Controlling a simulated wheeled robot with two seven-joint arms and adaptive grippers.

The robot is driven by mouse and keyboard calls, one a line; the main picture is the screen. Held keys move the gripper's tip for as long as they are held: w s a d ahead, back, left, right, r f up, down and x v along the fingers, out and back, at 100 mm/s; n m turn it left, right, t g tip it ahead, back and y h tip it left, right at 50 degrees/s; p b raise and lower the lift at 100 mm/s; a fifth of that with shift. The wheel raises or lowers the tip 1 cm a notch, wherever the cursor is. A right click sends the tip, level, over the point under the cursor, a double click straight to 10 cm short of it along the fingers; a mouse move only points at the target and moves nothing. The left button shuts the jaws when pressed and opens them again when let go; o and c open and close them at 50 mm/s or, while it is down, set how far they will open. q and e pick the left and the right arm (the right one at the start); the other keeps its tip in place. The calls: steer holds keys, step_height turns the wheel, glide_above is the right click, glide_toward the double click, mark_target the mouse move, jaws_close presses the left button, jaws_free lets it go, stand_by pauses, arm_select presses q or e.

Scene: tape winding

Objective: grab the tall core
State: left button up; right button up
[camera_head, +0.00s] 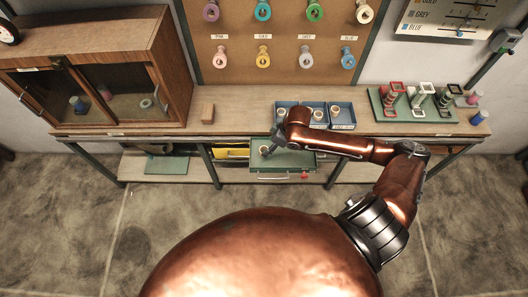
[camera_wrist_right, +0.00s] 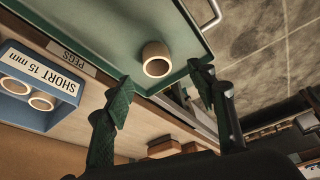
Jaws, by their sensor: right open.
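A cream hollow core (camera_wrist_right: 156,58) stands in the open green drawer (camera_wrist_right: 185,30) in the right wrist view. In the head view the core (camera_head: 265,150) shows near the left end of the drawer (camera_head: 285,174). It is the only core in the visible part of the drawer; its height is hard to judge. My right gripper (camera_wrist_right: 162,78) is open and empty, its two fingers apart on either side of the line to the core, not touching it. In the head view my right gripper (camera_head: 273,144) is just above the drawer. My left gripper is out of view.
A blue tray (camera_wrist_right: 40,118) labelled "SHORT 15 mm" holds cream cores; blue trays (camera_head: 343,126) stand on the bench behind the drawer. A wooden cabinet (camera_head: 165,60) stands left.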

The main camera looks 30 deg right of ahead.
mark_target(264, 150)
steer(key=x, duration=0.7)
steer(key=shift+w+d+b, duration=0.1)
steer(key=shift+w+b, duration=0.2)
steer(key=shift+r, duration=0.1)
steer(key=shift+c, duration=0.2)
steer(key=c, duration=0.8)
